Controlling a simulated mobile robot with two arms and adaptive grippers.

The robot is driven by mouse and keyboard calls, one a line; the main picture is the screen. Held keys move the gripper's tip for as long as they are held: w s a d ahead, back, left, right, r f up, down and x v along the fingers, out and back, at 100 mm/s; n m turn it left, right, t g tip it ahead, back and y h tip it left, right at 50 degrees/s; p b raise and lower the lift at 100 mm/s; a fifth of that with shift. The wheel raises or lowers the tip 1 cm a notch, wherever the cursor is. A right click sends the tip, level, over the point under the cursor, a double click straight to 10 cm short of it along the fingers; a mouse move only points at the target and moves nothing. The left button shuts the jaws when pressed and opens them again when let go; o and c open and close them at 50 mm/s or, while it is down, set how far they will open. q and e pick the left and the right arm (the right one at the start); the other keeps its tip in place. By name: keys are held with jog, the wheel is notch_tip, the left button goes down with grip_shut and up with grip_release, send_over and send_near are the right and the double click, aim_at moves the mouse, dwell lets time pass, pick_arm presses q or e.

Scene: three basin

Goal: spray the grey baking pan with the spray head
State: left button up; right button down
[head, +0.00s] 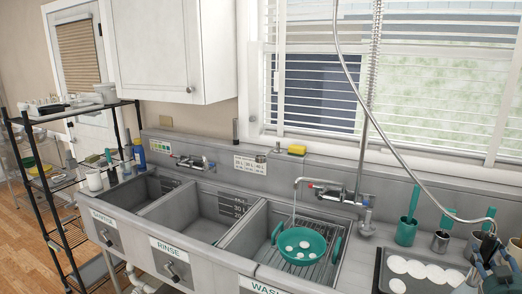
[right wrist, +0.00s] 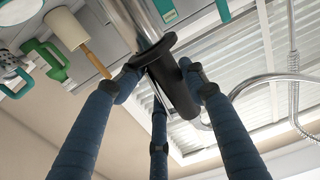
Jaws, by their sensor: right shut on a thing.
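The grey baking pan (head: 384,268) lies on the counter at the lower right of the head view, right of the wash basin. Several round white patches show on its dark surface. My right gripper (head: 488,262) is at the right edge, just right of the pan. It is shut on the spray head, whose black grip (right wrist: 178,92) sits between the blue fingers (right wrist: 163,92) in the right wrist view. The steel hose (head: 400,160) runs down to it from above. The direction of the nozzle is hard to tell. My left gripper is not in view.
A teal colander (head: 326,251) with white round things stands in the wash basin (head: 256,236) under a running faucet (head: 318,184). Teal cup (head: 406,232) and metal cup (head: 440,241) stand behind the pan. The rinse basin (head: 198,222) looks empty.

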jog(key=shift+w+a+r, duration=0.1)
jog(key=shift+r, duration=0.05)
jog(key=w+a+p, duration=0.1)
jog(key=w+a, duration=0.1)
jog(key=a, duration=0.4)
jog(key=shift+w+p, duration=0.15)
jog(key=shift+p, duration=0.15)
jog(key=shift+a, duration=0.1)
dwell(0.4)
jog(key=w+a, duration=0.2)
jog(key=a, duration=0.4)
jog(key=shift+w, duration=0.15)
jog(key=shift+a, duration=0.1)
dwell(0.6)
jog(key=w+a, duration=0.2)
jog(key=a, duration=0.4)
jog(key=shift+w, duration=0.2)
